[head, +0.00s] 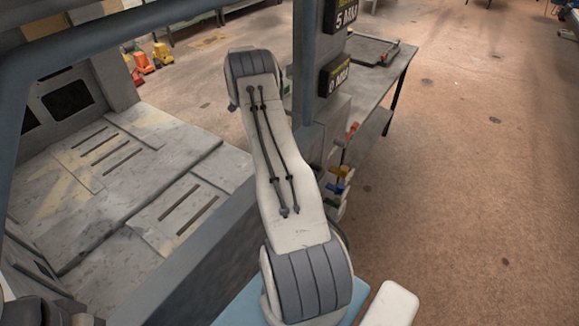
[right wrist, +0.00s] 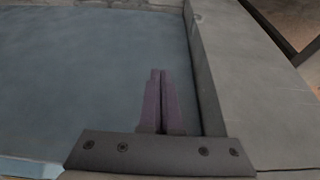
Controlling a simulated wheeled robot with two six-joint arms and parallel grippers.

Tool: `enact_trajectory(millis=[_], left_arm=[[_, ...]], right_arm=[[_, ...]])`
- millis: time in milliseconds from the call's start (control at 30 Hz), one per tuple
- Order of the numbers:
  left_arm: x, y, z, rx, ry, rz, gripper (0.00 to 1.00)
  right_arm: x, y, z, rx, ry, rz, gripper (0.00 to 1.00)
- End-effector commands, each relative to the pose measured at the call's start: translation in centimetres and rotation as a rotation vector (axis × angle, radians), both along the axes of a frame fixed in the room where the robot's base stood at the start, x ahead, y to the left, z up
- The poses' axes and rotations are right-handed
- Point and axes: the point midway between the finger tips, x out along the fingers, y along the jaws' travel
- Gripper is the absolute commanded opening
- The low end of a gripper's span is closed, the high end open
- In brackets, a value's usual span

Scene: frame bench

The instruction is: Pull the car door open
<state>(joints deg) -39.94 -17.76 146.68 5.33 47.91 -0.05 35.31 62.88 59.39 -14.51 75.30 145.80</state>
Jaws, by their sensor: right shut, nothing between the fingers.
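No part in the head view shows clearly as a car door. A blue-grey bar (head: 150,17) and an upright post (head: 304,60) frame the view, and I cannot tell whether they belong to the car. In the right wrist view, my right gripper (right wrist: 160,76) is shut and empty, its purple fingers together. It is in front of a flat blue-grey panel (right wrist: 90,65). I cannot tell whether the fingers touch it. No handle shows. My right gripper is hidden in the head view, where my white arm stretches away. My left gripper is not in view.
A grey raised edge (right wrist: 206,75) borders the panel on the right. A worn grey slatted platform (head: 130,185) lies left of my arm. A metal workbench (head: 375,85) stands behind the post, with coloured tools (head: 341,180) near it. The brown floor (head: 480,190) at right is open.

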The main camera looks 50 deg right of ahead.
Motion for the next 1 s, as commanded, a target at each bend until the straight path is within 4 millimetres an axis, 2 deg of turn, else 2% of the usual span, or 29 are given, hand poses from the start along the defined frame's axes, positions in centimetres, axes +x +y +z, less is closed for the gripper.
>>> enact_trajectory(millis=[433, 500, 700, 1000], left_arm=[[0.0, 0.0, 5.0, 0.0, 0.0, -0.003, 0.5], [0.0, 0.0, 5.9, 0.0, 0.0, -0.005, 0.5], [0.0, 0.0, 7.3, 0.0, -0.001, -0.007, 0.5], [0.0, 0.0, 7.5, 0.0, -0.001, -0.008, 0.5]], right_arm=[[-3.7, -0.2, -7.9, 0.005, 0.002, 0.0, 0.0], [-4.8, -0.4, -7.4, 0.004, 0.0, -0.001, 0.0], [-6.7, -0.6, -7.8, 0.004, -0.002, 0.001, 0.0], [-7.3, -0.6, -8.1, 0.002, -0.003, 0.002, 0.0]])
